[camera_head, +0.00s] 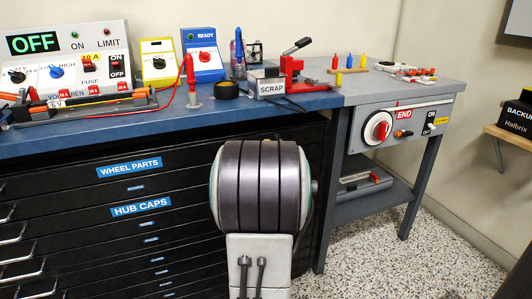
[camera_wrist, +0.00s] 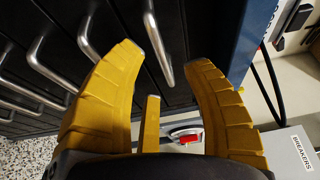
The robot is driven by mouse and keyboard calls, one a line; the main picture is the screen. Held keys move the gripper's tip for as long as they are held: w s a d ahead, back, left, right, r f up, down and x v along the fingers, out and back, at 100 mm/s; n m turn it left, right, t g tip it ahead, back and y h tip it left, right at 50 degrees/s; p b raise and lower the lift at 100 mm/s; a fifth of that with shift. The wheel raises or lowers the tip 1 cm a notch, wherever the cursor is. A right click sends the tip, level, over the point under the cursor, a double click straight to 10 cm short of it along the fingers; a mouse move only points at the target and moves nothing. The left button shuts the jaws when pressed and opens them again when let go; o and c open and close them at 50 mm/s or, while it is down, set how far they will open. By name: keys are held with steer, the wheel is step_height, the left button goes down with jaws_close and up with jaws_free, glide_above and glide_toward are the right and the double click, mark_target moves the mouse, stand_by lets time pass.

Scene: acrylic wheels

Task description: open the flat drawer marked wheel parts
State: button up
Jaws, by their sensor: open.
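The flat drawer marked WHEEL PARTS (camera_head: 129,168) is the upper labelled drawer in the black cabinet under the blue bench, and it looks closed. Its label is readable in the head view; my gripper is not visible there. In the wrist view my gripper (camera_wrist: 165,57) has its yellow fingers spread wide and empty. A bar handle (camera_wrist: 158,48), the one nearest the blue bench edge, shows between the fingertips. I cannot tell whether it is within their depth, and no label shows there. Several more handles (camera_wrist: 95,38) lie to the left.
The HUB CAPS drawer (camera_head: 140,207) is just below. The blue benchtop (camera_head: 285,105) overhangs the cabinet and carries meters and a scrap box (camera_head: 266,84). My grey arm link covers the cabinet's right part. Speckled floor (camera_head: 400,245) is clear at right.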

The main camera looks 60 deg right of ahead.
steer(key=shift+x, duration=2)
steer(key=shift+o, duration=0.3)
jaws_close()
